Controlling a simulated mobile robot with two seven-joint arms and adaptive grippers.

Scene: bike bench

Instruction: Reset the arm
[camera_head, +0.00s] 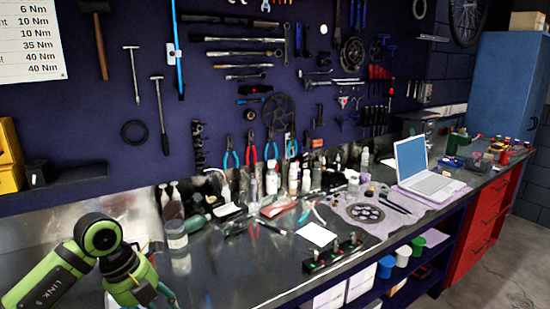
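My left arm (85,265), green and black, reaches in from the lower left in the head view. It is bent, with its round black joint up and its lower part running out of the bottom edge. It is in front of the left part of the steel workbench (225,275). No fingers of my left gripper show. My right arm and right gripper are not in the picture.
Bottles (272,180), a white card (316,234), a chainring (366,212) and an open laptop (432,187) crowd the bench. Tools hang on the dark wall panel behind. A red drawer cabinet (478,232) stands at the right. Bare bench lies right of my arm.

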